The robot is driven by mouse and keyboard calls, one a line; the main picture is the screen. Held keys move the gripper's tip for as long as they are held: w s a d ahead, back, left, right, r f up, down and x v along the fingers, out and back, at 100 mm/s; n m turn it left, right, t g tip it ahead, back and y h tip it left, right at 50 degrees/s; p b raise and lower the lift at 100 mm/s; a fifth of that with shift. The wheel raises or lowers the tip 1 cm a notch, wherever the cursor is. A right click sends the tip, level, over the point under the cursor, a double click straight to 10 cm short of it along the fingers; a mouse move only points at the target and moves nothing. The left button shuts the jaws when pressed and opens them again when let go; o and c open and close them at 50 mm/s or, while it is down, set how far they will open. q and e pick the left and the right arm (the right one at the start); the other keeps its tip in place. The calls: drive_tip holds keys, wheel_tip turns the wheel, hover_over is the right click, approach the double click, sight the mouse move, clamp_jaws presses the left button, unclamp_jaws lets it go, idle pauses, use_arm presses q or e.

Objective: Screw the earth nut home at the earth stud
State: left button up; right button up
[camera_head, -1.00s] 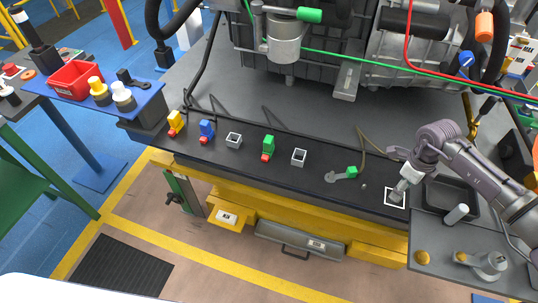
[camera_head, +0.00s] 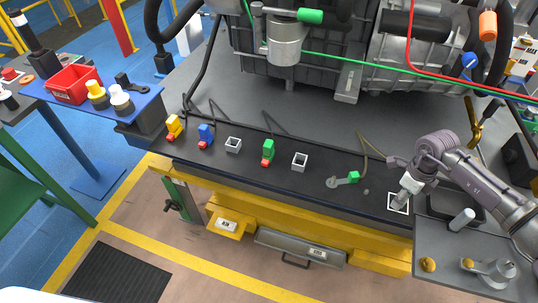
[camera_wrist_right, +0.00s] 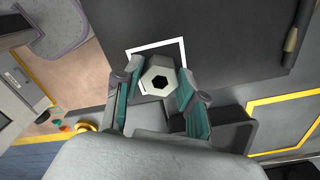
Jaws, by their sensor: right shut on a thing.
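My right gripper (camera_head: 406,191) is over the white square outline (camera_head: 389,209) at the right end of the dark ledge. In the right wrist view its two teal-padded fingers (camera_wrist_right: 157,88) are shut on a pale hexagonal piece with a dark hexagonal hole, which looks like the earth nut (camera_wrist_right: 147,80). I cannot tell whether it touches the surface. My left gripper is not in view.
Coloured connectors and grey square sockets (camera_head: 299,162) line the ledge to the left. A grey side table (camera_head: 440,258) with a cylinder and brass knobs stands at the right, beside a black tray. The motor unit (camera_head: 340,85) and its cables are behind.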

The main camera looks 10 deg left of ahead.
clamp_jaws()
wheel_tip(320, 180, up, 7)
drive_tip(key=p, duration=0.4)
idle(0.5)
